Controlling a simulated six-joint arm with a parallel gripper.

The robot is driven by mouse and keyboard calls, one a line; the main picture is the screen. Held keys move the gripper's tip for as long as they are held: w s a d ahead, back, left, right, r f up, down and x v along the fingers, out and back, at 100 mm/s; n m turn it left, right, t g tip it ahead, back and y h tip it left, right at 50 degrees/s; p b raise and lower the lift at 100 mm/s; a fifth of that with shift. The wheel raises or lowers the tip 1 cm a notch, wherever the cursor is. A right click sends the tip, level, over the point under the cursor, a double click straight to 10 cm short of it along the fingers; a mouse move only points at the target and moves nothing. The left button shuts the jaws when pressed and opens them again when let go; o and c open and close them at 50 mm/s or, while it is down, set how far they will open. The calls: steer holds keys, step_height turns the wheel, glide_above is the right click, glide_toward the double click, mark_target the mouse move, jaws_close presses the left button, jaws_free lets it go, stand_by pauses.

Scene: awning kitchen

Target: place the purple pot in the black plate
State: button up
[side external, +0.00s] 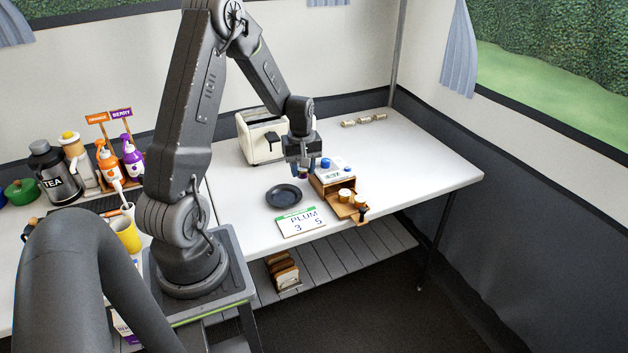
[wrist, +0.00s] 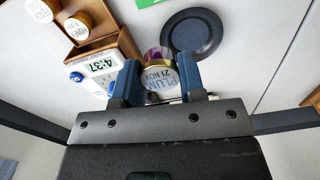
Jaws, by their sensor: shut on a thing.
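The purple pot (wrist: 158,55) is a small jar with a label reading PLUM 21 NOV. My gripper (wrist: 157,82) is shut on it, with a blue finger on either side. In the side view my gripper (side external: 304,165) points down and the pot (side external: 303,175) shows small and dark between the fingers. The black plate (side external: 284,196) lies empty on the white table, in front and to the left of my gripper. In the wrist view the plate (wrist: 220,35) lies just beyond the pot, to the upper right. Whether the pot touches the table is hard to tell.
A white device with a display (side external: 333,172) and a wooden holder with small jars (side external: 347,197) stand right of my gripper. A PLUM sign (side external: 299,222) lies near the table's front edge. A cream toaster (side external: 262,137) stands behind.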

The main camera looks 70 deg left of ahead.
mark_target(284, 198)
steer(key=s+a+f+n, duration=0.1)
steer(key=a+f, duration=0.1)
steer(key=s+a+f+n, duration=0.1)
steer(key=a+f, duration=0.1)
steer(key=s+a+f+n, duration=0.1)
steer(key=s+f+n, duration=0.1)
steer(key=shift+a+f, duration=0.25)
steer(key=shift+a, duration=0.15)
steer(key=shift+f, duration=2.2)
steer(key=shift+f, duration=0.1)
steer(key=o, duration=0.9)
